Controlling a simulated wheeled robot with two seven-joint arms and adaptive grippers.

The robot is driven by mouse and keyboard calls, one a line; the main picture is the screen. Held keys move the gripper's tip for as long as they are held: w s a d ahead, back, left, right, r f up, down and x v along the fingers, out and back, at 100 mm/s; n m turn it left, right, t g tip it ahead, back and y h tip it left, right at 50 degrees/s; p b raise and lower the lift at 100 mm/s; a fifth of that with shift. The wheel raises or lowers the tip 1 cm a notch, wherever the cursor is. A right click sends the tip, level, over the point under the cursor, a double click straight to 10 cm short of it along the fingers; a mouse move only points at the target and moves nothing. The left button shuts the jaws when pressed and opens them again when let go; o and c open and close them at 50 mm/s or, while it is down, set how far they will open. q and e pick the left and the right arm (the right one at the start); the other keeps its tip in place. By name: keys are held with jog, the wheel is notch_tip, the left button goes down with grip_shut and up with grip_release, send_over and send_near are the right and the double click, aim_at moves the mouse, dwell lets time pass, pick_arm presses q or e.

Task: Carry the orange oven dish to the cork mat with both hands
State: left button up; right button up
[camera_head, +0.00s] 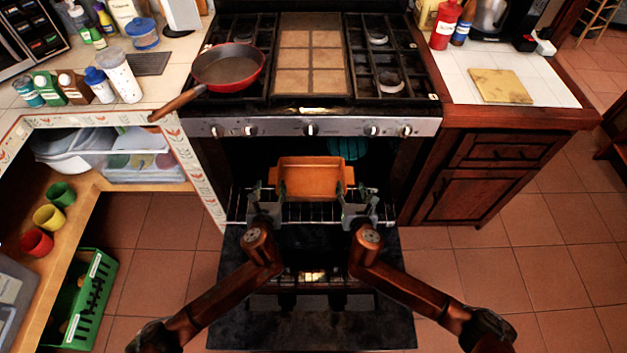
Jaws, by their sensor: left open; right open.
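The orange oven dish (312,178) sits level at the oven rack, in the open oven below the stove top. My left gripper (264,191) is open at the dish's left end, and my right gripper (355,191) is open at its right end. Whether the fingers touch the dish or stand around its ends, I cannot tell. The grippers hide the lower corners of the dish. The cork mat (500,86) is a tan square lying bare on the white-tiled counter to the right of the stove.
The oven door (310,322) is folded down under my arms, and the wire rack (308,212) shows at the dish's front. A red pan (229,70) stands on the left burners, its handle jutting out. A red bottle (445,27) stands behind the mat.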

aim_at(274, 175)
pick_arm(q)
jog(key=x, duration=0.7)
jog(key=shift+w+d+f, duration=0.1)
jog(key=shift+d, duration=0.05)
pick_arm(e)
jog(key=x, duration=0.7)
jog(key=shift+w+d+f, duration=0.1)
jog(key=shift+d, duration=0.1)
pick_arm(q)
grip_shut()
pick_arm(e)
grip_shut()
